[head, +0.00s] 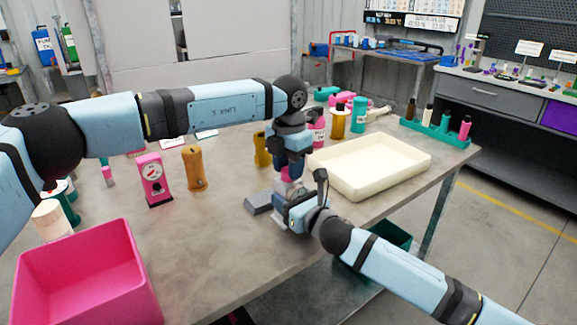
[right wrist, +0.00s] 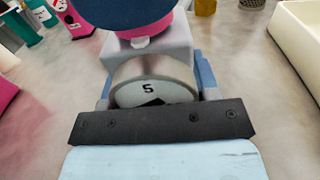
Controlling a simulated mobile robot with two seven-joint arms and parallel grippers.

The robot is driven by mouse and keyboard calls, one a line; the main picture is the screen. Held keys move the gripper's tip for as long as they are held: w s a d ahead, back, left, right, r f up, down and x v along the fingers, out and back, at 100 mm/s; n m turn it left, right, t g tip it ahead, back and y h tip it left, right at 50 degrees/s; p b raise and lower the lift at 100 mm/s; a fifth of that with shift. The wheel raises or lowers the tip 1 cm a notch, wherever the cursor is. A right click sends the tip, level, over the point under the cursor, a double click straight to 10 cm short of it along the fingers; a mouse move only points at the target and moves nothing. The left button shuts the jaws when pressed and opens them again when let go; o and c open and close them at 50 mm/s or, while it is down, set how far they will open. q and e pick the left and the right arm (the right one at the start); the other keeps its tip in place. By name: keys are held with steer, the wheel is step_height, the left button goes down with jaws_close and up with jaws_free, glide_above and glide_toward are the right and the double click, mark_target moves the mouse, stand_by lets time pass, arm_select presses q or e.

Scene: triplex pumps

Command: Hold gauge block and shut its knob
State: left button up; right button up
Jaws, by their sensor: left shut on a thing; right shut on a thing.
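The gauge block (right wrist: 165,52) is light grey and shows in the right wrist view, with a round metal-rimmed face (right wrist: 150,88) marked 5 towards the camera. My right gripper (right wrist: 155,85) is shut on the block, with blue-grey fingers at its sides. In the head view my right gripper (head: 284,205) is just below the left one, and the grippers mostly cover the block.
A cream tray (head: 420,165) stands to the right, a pink bin (head: 75,285) at front left. A pink gauge box (head: 154,188) and an orange-brown cylinder (head: 194,170) stand left. Several bottles stand behind.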

arm_select(q)
steer(key=o, duration=0.9)
steer(key=shift+r, duration=0.1)
step_height(320, 180, up, 12)
steer(key=shift+f, duration=0.1)
arm_select(e)
steer(key=o, duration=1.3)
